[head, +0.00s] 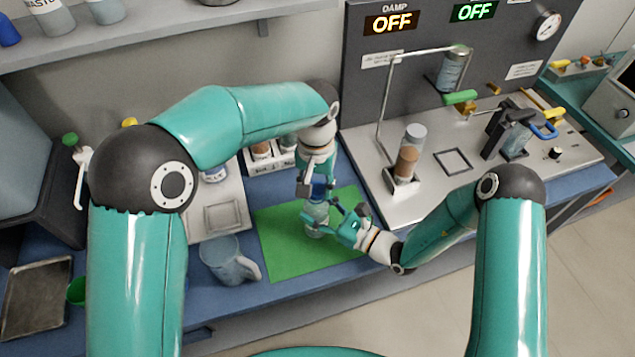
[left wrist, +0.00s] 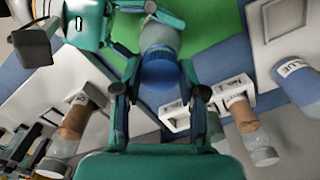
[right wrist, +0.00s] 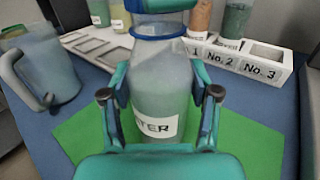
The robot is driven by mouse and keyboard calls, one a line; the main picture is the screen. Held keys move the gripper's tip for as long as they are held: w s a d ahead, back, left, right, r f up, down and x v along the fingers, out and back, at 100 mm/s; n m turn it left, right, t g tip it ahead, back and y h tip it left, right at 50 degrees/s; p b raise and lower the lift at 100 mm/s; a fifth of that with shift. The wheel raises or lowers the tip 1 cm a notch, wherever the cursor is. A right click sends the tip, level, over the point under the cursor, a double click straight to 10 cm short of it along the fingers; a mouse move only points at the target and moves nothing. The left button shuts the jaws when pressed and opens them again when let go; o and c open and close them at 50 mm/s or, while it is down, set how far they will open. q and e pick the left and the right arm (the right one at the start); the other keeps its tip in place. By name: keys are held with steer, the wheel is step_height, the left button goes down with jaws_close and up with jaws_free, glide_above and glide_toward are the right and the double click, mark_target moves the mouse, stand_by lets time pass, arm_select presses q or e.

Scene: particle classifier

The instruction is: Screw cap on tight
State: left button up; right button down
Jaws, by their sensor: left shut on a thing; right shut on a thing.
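A clear bottle (head: 315,214) with a label ending in "ATER" stands upright on the green mat (head: 280,250); it fills the middle of the right wrist view (right wrist: 160,85). Its blue cap (left wrist: 160,72) sits at the bottle's mouth; whether it is fully seated cannot be told. My left gripper (head: 319,188) comes from above and is shut on the cap, with a finger on each side in the left wrist view. My right gripper (head: 337,222) is shut on the bottle's body from the side, below the cap. The arms partly hide the bottle in the head view.
A clear jug (head: 225,262) stands left of the mat. A white rack (right wrist: 245,62) with numbered slots and vials is behind the bottle. The steel apparatus base (head: 440,190) stands to the right, under a panel reading OFF. The mat's front is clear.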

arm_select(q)
steer(key=shift+f, duration=0.35)
